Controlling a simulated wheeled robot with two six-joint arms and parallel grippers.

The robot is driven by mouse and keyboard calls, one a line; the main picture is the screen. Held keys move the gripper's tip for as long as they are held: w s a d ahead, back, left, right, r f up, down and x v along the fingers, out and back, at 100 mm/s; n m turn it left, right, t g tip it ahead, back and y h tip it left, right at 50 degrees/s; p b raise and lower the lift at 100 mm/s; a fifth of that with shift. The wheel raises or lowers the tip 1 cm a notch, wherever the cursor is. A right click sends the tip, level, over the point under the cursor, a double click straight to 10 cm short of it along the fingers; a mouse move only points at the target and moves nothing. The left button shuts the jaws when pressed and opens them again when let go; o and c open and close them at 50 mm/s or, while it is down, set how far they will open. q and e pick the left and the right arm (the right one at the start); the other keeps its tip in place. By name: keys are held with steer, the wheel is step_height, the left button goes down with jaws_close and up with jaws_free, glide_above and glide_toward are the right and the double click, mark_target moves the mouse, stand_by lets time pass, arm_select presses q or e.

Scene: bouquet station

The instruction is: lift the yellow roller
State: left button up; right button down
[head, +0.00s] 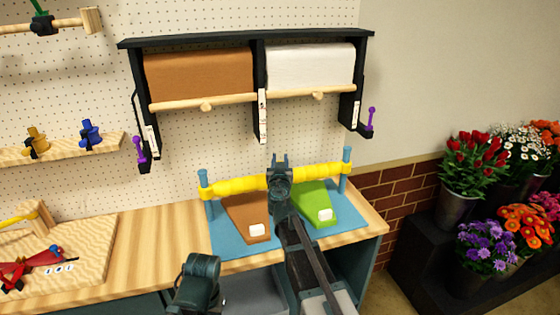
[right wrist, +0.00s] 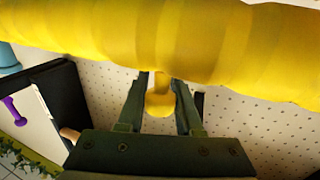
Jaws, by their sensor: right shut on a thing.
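The yellow roller (head: 235,186) is a long, ridged bar spanning between two blue posts (head: 346,160) above the worktop. It looks roughly level, with its ends at the posts. My right gripper (head: 279,165) is at the middle of the roller and hides part of it. In the right wrist view the roller (right wrist: 200,40) crosses the top, and my right gripper (right wrist: 160,95) is shut on its small yellow knob (right wrist: 160,100). My left gripper is not seen; only a dark link of mine shows at the bottom of the head view.
Below the roller are a blue mat (head: 228,245), a brown wedge (head: 245,213) and a green wedge (head: 312,200), each with a white block. A black rack (head: 262,40) with brown and white paper rolls hangs above. Flower buckets (head: 457,205) stand right. The wooden worktop (head: 150,240) is clear left of the mat.

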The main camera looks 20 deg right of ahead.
step_height(320, 180, up, 3)
steer(key=shift+w+r+p, duration=0.1)
steer(key=shift+r+p, duration=0.1)
steer(key=shift+p, duration=0.9)
steer(key=c, duration=0.6)
jaws_free()
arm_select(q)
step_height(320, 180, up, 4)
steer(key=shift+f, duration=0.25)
arm_select(e)
steer(key=shift+s, duration=0.2)
steer(key=v, duration=1.3)
steer(key=shift+s+a, duration=0.1)
steer(key=shift+s, duration=0.15)
